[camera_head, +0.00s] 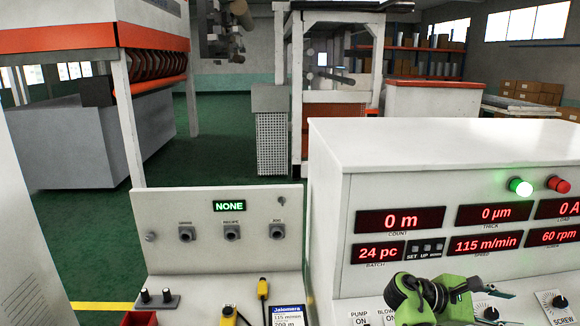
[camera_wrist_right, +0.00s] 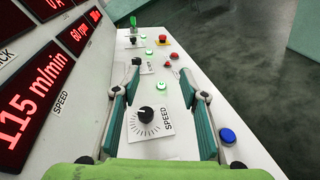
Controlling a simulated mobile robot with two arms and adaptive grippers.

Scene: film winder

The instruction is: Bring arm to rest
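My right gripper (camera_head: 462,292), green and dark, is at the lower right of the head view, just in front of the white control console (camera_head: 330,180). In the right wrist view the same gripper (camera_wrist_right: 164,78) is open, its two teal fingers spread wide with nothing between the tips. A black speed knob (camera_wrist_right: 153,120) on the panel shows between the fingers, and I cannot tell whether anything touches it. My left gripper is not in view.
The right wrist view shows a red stop button (camera_wrist_right: 164,40), a blue button (camera_wrist_right: 227,135) and several lit green buttons along the panel. A smaller grey panel (camera_head: 190,260) stands left of the console. Green floor (camera_head: 230,140) lies beyond.

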